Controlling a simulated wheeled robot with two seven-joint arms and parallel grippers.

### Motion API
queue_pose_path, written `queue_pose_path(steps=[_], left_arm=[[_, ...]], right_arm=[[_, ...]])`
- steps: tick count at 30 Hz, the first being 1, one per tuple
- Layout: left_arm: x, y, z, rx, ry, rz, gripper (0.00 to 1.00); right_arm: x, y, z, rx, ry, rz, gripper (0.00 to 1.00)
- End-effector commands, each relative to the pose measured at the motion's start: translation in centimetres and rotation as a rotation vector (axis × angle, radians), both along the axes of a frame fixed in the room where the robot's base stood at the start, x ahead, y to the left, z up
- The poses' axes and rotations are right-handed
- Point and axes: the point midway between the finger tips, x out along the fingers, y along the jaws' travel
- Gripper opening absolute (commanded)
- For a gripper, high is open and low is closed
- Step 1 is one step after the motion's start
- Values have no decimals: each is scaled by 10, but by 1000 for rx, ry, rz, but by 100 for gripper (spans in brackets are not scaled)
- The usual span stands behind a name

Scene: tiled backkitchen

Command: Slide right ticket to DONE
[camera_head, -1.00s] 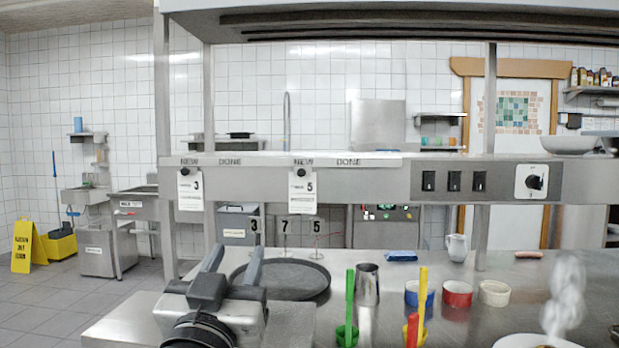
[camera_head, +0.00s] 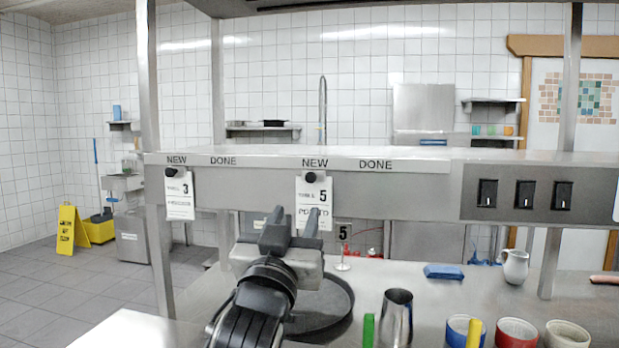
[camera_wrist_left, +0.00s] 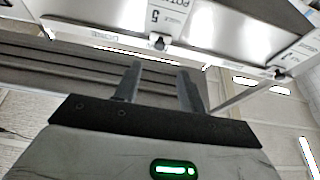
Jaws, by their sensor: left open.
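The right ticket (camera_head: 314,201), a white slip marked 5, hangs from a black knob (camera_head: 310,177) under the right NEW label on the steel rail (camera_head: 400,194). The right DONE label (camera_head: 376,165) is to its right, with bare rail below it. The left ticket (camera_head: 180,197), marked 3, hangs under the left NEW label. My left gripper (camera_head: 294,222) is open and empty, just below and in front of the right ticket, covering its lower edge. In the left wrist view, the gripper (camera_wrist_left: 157,85) points toward the rail, and the right ticket (camera_wrist_left: 163,15) appears beyond the fingertips. My right gripper is out of view.
Below the rail, a round black tray (camera_head: 335,305), a metal cup (camera_head: 397,315) and coloured bowls (camera_head: 516,333) stand on the steel counter. A blue cloth (camera_head: 444,271) and white jug (camera_head: 515,266) are farther right. Switches (camera_head: 525,195) sit on the rail's right part.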

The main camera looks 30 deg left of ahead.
Motion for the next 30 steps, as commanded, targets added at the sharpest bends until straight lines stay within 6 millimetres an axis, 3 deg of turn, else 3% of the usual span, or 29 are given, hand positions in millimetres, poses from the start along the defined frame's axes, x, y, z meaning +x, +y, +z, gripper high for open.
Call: queue_pose_path(steps=[6, 13, 18, 27, 30], left_arm=[[44, 12, 23, 1, -1, 1, 41], [77, 20, 35, 1, -1, 0, 41], [88, 23, 39, 0, -1, 0, 41], [90, 23, 38, -1, -1, 0, 41], [89, 23, 38, 0, -1, 0, 16]], right_arm=[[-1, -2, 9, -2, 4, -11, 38], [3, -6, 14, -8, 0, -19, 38], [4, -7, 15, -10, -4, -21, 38], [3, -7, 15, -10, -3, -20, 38], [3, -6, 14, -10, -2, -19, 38]])
